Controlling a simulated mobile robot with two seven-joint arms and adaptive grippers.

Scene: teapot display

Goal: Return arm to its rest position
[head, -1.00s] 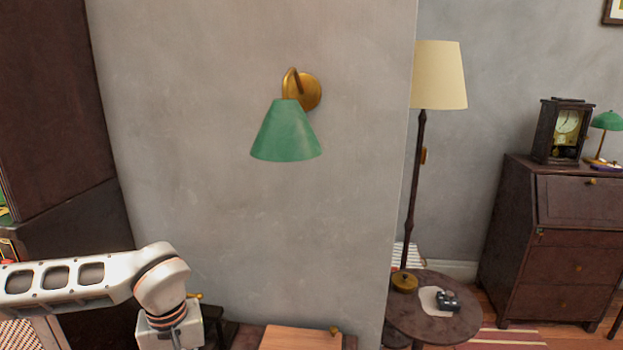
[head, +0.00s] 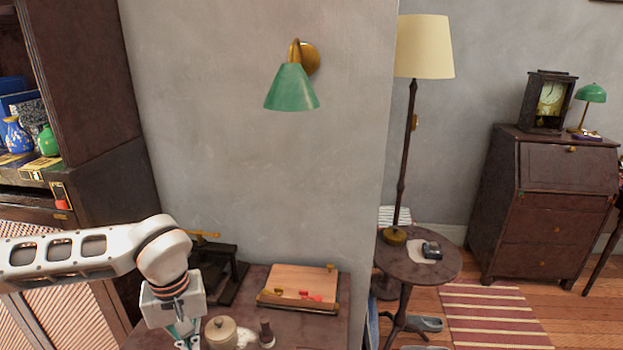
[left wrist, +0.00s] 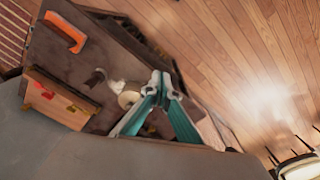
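My left arm comes in from the left in the head view, bent down at the wrist. My left gripper (head: 187,342) points down over the dark side table (head: 262,283), partly cut off by the frame's bottom edge. In the left wrist view its teal fingers (left wrist: 160,84) come together at the tips, with nothing seen between them. A beige lidded pot (head: 221,333) stands on the table just right of the gripper in the head view. My right arm and gripper are not in view.
A wooden box (head: 300,284) and a small dark bottle (head: 266,333) are on the table. A dark cabinet (head: 85,75) stands left. A green wall lamp (head: 292,88) hangs above. A round table (head: 440,262) with a floor lamp (head: 408,150) beside it is at right.

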